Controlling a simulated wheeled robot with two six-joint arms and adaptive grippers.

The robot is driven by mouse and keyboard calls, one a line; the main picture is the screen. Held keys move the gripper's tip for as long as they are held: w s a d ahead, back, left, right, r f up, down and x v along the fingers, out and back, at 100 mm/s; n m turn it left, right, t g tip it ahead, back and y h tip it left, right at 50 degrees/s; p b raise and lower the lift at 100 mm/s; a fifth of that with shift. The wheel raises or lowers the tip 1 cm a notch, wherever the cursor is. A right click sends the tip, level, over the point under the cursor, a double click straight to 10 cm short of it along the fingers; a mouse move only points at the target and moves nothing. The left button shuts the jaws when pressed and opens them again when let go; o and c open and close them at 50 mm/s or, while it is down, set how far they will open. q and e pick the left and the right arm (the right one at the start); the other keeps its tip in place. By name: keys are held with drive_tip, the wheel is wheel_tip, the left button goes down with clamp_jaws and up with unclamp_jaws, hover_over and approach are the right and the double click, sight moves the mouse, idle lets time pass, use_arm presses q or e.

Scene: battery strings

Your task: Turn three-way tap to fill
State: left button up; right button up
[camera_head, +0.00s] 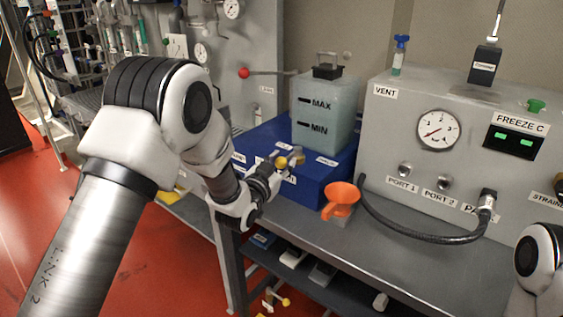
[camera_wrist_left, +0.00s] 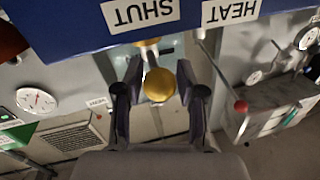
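The tap's yellow knob (camera_head: 282,162) stands at the front of a blue box (camera_head: 325,185) on the bench. In the left wrist view the round yellow knob (camera_wrist_left: 158,86) lies between the two dark fingers of my left gripper (camera_wrist_left: 160,98). A narrow gap shows on each side of the knob, so the fingers are open around it. In the head view my left gripper (camera_head: 266,180) is at the box's front, partly hiding the tap body. Upside-down labels SHUT (camera_wrist_left: 140,12) and HEAT (camera_wrist_left: 230,10) show on the box. My right gripper is out of view.
A translucent tank (camera_head: 325,115) marked MAX and MIN stands on the box. A grey panel (camera_head: 400,125) with a gauge (camera_head: 438,130) and a black hose (camera_head: 420,236) stands further right. The bench front (camera_head: 385,262) is mostly clear.

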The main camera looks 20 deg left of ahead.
use_arm(q)
clamp_jaws()
